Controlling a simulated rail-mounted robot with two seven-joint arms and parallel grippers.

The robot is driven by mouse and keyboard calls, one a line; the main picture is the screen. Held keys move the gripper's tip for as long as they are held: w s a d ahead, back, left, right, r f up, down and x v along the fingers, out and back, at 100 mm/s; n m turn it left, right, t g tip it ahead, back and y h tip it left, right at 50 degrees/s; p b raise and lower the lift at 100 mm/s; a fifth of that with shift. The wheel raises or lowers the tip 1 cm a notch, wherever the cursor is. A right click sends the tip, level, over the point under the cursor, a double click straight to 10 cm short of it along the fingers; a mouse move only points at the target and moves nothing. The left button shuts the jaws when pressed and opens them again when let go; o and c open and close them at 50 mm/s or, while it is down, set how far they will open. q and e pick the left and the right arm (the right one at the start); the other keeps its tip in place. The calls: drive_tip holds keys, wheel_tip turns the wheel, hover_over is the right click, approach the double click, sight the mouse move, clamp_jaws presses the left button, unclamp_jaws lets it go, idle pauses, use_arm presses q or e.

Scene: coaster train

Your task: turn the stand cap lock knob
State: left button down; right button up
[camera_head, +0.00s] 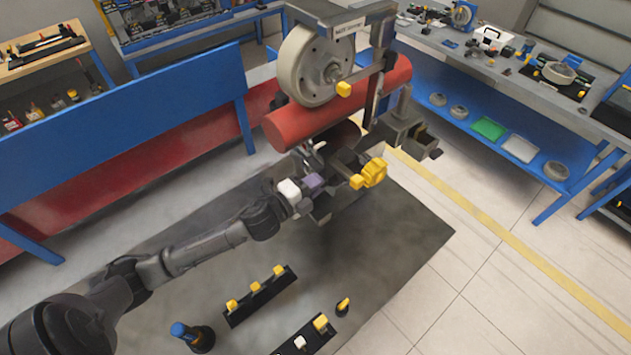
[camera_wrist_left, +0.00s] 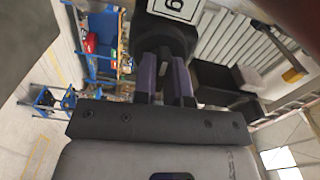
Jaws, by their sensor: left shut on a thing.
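My left gripper (camera_head: 313,182), with purple fingers, is at the dark stand (camera_head: 345,160) under the wheel. In the left wrist view its two purple fingers (camera_wrist_left: 165,78) are shut on a dark rounded part (camera_wrist_left: 162,40) that bears a white label with a black digit. I cannot tell for sure whether this part is the cap lock knob; the fingers and wrist hide much of it. A yellow knob (camera_head: 373,172) sticks out of the stand just to the right of the gripper, apart from the fingers. My right gripper is not in view.
A grey wheel (camera_head: 305,66) hangs in a bracket beside a red tube (camera_head: 292,128), close above the gripper. A dark mat (camera_head: 385,250) lies below, with a black rack (camera_head: 260,295) of yellow-topped parts and a blue-capped item (camera_head: 181,331). Blue workbenches stand behind and right.

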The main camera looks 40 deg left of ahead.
use_arm(q)
drive_tip(key=shift+f+n+p, duration=0.15)
drive_tip(key=shift+n+p, duration=4.1)
drive_tip(key=shift+n, duration=4.25)
drive_tip(key=c, duration=1.2)
unclamp_jaws()
drive_tip(key=shift+w, duration=0.1)
drive_tip(key=shift+o, duration=0.2)
drive_tip(key=s+a+b, duration=0.2)
drive_tip(key=s+b, duration=0.1)
drive_tip(key=s, duration=1)
drive_tip(key=shift+s, duration=0.35)
